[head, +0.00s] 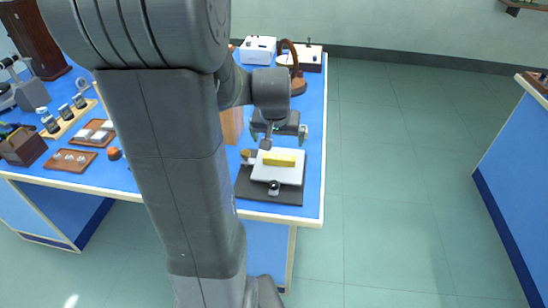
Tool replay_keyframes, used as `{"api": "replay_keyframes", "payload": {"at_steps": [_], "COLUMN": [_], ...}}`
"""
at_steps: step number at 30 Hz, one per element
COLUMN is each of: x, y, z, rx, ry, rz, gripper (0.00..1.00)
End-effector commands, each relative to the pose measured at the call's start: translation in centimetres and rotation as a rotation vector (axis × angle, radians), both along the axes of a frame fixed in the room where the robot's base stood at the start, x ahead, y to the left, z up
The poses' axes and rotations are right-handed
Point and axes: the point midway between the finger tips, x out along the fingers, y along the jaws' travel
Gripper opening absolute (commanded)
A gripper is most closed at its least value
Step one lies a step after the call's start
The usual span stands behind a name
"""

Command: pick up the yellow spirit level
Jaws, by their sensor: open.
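The yellow spirit level (279,160) looks like a small yellow bar. It lies on a white plate (262,174) of a small stage with a dark base (290,198), near the front right corner of the blue bench. My gripper (279,134) is open and empty. In the picture its fingers show just above the level, spread to either side and apart from it. The height of the gripper over the level is hard to tell from this one view.
A brass-coloured knob (247,154) and a dark round knob (274,187) stick out from the stage. A brown curved stand (296,72) and white instruments (258,50) stand behind. Wooden trays (69,161) with small items lie left. Floor is clear right of the bench.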

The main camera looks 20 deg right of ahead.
Motion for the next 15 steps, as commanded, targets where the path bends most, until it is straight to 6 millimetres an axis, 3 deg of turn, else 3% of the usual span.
{"api": "replay_keyframes", "payload": {"at_steps": [6,15], "x": [1.2,1.7], "y": [-0.7,-1.0], "z": [-3.5,-5.3], "rx": [0.002,0.001], "ry": [0.003,0.001], "rz": [0.0,0.0], "gripper": [1.0,1.0]}}
